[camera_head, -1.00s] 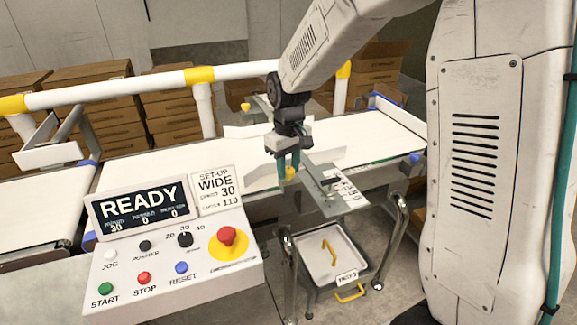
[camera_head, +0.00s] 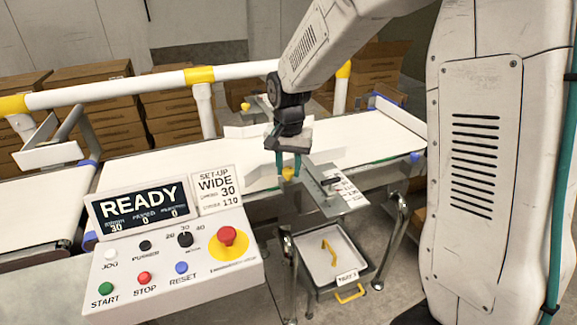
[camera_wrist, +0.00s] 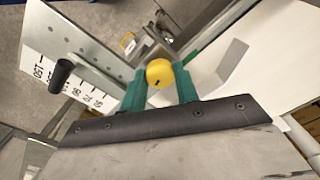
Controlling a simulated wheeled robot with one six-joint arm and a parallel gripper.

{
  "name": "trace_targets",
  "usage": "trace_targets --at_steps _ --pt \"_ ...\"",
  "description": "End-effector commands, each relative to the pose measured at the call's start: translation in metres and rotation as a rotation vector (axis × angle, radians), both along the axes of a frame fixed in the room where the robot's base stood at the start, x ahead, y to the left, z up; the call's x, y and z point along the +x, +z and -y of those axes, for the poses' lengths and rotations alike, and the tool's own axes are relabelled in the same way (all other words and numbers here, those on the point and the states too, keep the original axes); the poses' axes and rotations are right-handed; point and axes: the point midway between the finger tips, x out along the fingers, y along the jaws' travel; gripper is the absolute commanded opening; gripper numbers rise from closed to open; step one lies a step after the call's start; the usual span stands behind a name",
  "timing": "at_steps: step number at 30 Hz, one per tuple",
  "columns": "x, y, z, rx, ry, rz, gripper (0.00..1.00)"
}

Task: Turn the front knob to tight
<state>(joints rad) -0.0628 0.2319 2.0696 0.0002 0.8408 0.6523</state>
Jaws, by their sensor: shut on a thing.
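The front knob (camera_head: 287,174) is yellow and sits at the near side of the belt, by the metal guide plate. In the wrist view the yellow knob (camera_wrist: 160,73) is round with a small dark mark on its face. My gripper (camera_head: 289,165) points down over it, and its green fingers close on the knob from both sides. In the wrist view my gripper (camera_wrist: 160,88) has one finger on each side of the knob. The head view hides part of the knob behind the fingers.
A scale plate (camera_wrist: 70,85) with printed numbers and a black handle (camera_wrist: 62,72) lies beside the knob. Another yellow knob (camera_head: 245,107) is at the far side of the belt (camera_head: 160,165). The control panel (camera_head: 175,265) reads READY. A tray (camera_head: 325,258) stands below.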

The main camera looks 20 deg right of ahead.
Motion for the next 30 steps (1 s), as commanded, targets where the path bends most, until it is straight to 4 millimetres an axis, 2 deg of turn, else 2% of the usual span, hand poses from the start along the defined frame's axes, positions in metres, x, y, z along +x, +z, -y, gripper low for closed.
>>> trace_targets --at_steps 12,29,30 --pt "0.0016 0.0014 0.0003 0.0 -0.186 0.006 0.08" --pt "0.0017 0.0015 0.0004 0.0 -0.212 0.005 0.08" --pt "0.0016 0.0015 0.0003 0.0 -0.212 0.005 0.41"
